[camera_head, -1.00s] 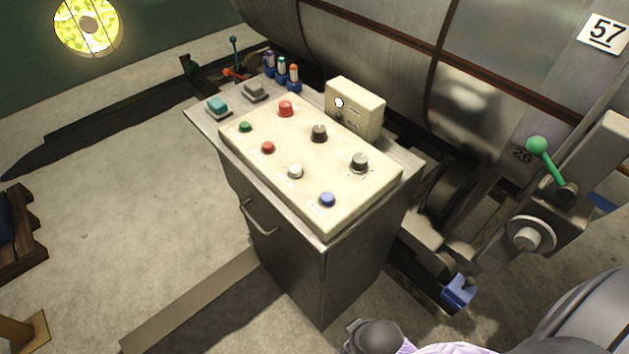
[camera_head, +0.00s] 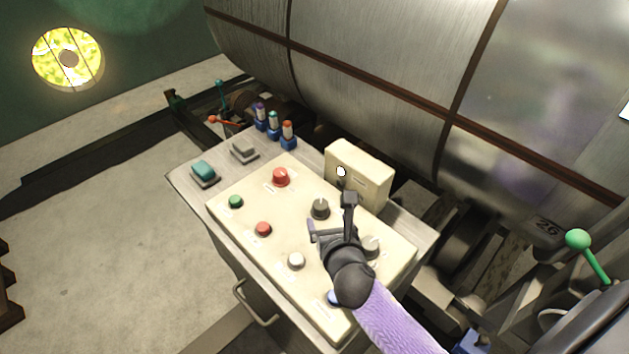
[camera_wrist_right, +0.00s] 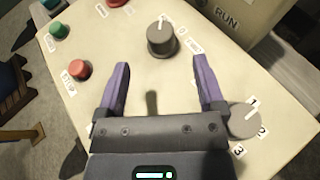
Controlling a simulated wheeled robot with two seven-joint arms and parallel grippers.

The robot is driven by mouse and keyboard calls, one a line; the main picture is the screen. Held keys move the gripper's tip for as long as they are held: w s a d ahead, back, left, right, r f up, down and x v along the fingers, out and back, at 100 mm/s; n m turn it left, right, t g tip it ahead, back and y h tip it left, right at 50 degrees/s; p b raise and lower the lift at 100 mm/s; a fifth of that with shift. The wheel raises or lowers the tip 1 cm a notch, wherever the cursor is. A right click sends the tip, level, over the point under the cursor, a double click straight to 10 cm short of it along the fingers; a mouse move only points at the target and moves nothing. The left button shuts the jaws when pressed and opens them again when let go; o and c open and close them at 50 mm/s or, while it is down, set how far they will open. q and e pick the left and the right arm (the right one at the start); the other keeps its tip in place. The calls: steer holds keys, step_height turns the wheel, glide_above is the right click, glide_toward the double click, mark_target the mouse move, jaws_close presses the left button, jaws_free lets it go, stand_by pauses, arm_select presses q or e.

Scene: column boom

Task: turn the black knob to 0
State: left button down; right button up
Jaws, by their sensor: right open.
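The black knob (camera_head: 320,208) stands on the cream control panel (camera_head: 240,213), on the side near the small upright box. In the right wrist view the dark knob (camera_wrist_right: 162,42) lies ahead of the fingertips, roughly centred between them. My left gripper is not in view.
A grey knob (camera_wrist_right: 243,120) marked 1, 2, 3 sits right of my right gripper. Red (camera_head: 280,177), green (camera_head: 236,202), smaller red (camera_head: 263,229) and white (camera_head: 296,261) buttons surround the area. The cream box (camera_head: 357,177) rises behind. A large metal drum (camera_head: 370,60) lies beyond.

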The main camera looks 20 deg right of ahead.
mark_target(322, 210)
steer(key=shift+w+f, duration=0.2)
steer(key=shift+w, duration=0.15)
steer(key=b+x, duration=0.2)
steer(key=x, duration=0.1)
steer(key=shift+s+f, duration=0.1)
steer(key=shift+f, duration=0.05)
steer(key=b+x, duration=0.1)
steer(key=x, duration=0.2)
steer(key=shift+b+x, duration=0.5)
steer(key=shift+x, duration=0.35)
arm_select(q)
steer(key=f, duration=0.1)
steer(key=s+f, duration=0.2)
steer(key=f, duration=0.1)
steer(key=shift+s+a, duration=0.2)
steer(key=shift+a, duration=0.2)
arm_select(e)
jaws_close()
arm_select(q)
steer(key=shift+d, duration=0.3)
